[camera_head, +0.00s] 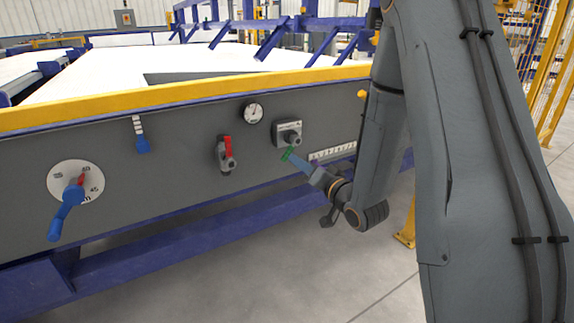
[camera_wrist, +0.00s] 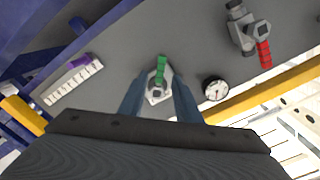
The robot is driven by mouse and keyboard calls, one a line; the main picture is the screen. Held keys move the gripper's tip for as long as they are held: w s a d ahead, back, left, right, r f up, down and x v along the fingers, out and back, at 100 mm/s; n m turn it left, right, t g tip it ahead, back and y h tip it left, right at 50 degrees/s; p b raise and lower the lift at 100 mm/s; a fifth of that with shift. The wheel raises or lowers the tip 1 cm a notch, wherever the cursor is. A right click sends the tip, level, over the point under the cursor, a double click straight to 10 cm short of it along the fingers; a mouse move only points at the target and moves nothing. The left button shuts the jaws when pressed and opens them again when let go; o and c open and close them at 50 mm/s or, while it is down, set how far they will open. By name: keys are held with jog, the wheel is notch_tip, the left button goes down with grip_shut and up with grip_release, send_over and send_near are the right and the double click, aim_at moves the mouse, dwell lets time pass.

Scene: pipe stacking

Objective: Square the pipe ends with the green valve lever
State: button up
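The green valve lever (camera_head: 286,155) hangs below a grey valve body (camera_head: 288,132) on the grey front panel in the head view. In the wrist view the green lever (camera_wrist: 161,68) points up from its pale mounting plate (camera_wrist: 153,99), near the middle. My gripper (camera_head: 291,158) reaches up to the lever from the lower right. In the wrist view my gripper (camera_wrist: 160,76) has its two blue-grey fingers apart, one on each side of the lever, with gaps to it. No pipe ends can be made out clearly.
A round gauge (camera_head: 253,112) and a red-handled valve (camera_head: 226,152) sit left of the green lever. A blue lever on a dial (camera_head: 76,181) is at far left. A scale strip (camera_head: 333,152) lies to the right. A yellow rail (camera_head: 180,97) tops the panel.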

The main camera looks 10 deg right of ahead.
aim_at(288, 154)
jog(key=shift+b+x, duration=1.4)
jog(key=shift+x, duration=2.55)
jog(key=shift+c, duration=0.3)
grip_shut()
